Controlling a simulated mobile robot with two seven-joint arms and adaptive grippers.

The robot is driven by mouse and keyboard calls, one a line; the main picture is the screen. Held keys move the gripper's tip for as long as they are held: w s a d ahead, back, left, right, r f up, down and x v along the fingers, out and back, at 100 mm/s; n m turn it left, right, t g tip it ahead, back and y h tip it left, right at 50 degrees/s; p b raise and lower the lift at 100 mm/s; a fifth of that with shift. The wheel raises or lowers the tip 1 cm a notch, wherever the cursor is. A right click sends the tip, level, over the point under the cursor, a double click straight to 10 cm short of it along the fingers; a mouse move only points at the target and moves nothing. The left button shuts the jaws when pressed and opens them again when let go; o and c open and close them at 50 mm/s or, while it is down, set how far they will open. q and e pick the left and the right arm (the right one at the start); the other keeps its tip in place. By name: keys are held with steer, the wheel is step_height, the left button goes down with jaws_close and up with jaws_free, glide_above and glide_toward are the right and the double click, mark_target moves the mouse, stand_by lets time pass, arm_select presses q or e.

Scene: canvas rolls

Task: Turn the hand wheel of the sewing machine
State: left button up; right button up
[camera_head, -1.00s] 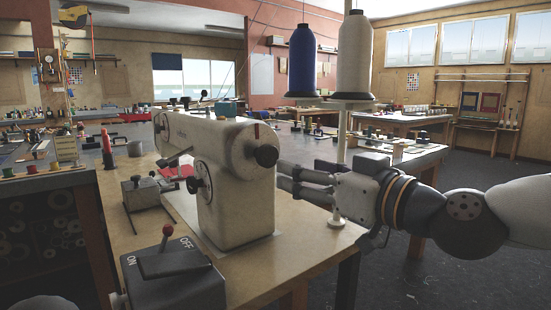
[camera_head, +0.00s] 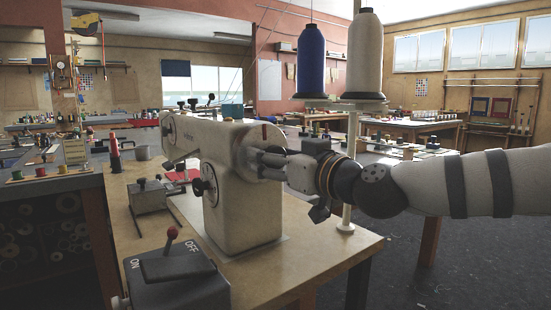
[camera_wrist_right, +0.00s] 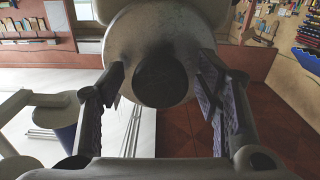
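The cream sewing machine (camera_head: 238,215) stands on the wooden table. Its round right end (camera_wrist_right: 120,45) and the dark round knob of the hand wheel (camera_wrist_right: 163,80) fill the middle of the right wrist view. My right gripper (camera_head: 272,155) is at this end in the head view, its fingers covering most of the knob. In the right wrist view the gripper (camera_wrist_right: 163,77) is open, one finger on each side of the knob. A gap shows on the left of the knob and a narrower one on the right; contact is not visible. My left gripper is not in view.
A dark ON/OFF switch box (camera_head: 172,285) with a red-tipped lever stands at the table's front. Blue (camera_head: 308,60) and white (camera_head: 364,55) thread cones stand on a post (camera_head: 350,170) close behind my right gripper.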

steer(key=c, duration=1.1)
steer(key=shift+m, duration=0.3)
